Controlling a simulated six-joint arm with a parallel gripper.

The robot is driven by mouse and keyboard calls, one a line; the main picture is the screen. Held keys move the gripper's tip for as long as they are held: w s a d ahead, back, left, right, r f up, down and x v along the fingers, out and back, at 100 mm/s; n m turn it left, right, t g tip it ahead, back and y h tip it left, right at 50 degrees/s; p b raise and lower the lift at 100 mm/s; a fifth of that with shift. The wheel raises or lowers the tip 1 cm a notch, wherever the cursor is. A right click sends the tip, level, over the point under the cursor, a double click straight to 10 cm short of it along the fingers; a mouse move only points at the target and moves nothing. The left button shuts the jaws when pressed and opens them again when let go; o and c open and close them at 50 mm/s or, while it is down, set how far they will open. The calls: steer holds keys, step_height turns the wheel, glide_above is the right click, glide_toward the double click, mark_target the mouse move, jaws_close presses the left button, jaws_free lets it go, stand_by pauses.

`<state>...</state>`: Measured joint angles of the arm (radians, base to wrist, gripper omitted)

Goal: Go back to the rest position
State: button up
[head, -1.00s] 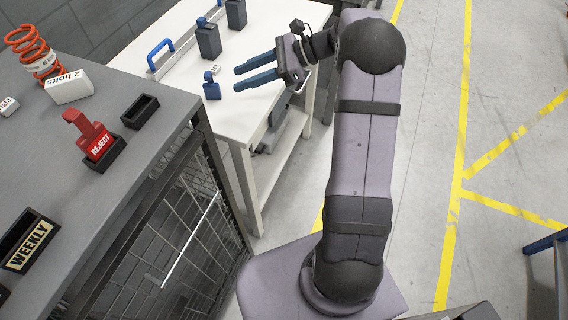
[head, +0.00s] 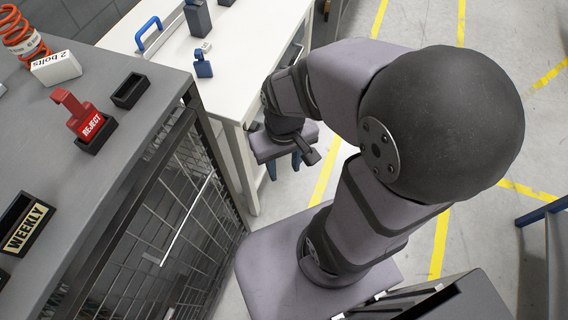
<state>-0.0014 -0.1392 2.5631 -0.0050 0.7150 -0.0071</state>
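My gripper (head: 283,166) points downward in front of the white table's near right end, close above my base in the picture. Its blue fingers show only in part below the palm, with a gap between them and nothing seen in it. The arm is folded, with its large dark elbow (head: 440,115) raised toward the camera at the right. The fingers' upper parts are hidden by the palm.
The grey bench (head: 95,185) at left carries a red REJECT piece (head: 82,117) in a black holder, a small black tray (head: 130,91), a WEEKLY box (head: 27,229), a 2-bolts card (head: 56,67) and an orange spring (head: 20,35). The white table (head: 245,55) holds blue-handled parts.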

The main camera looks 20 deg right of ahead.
steer(key=shift+r, duration=0.1)
step_height(320, 180, up, 7)
steer(key=p, duration=0.6)
steer(key=shift+p, duration=0.4)
stand_by(0.5)
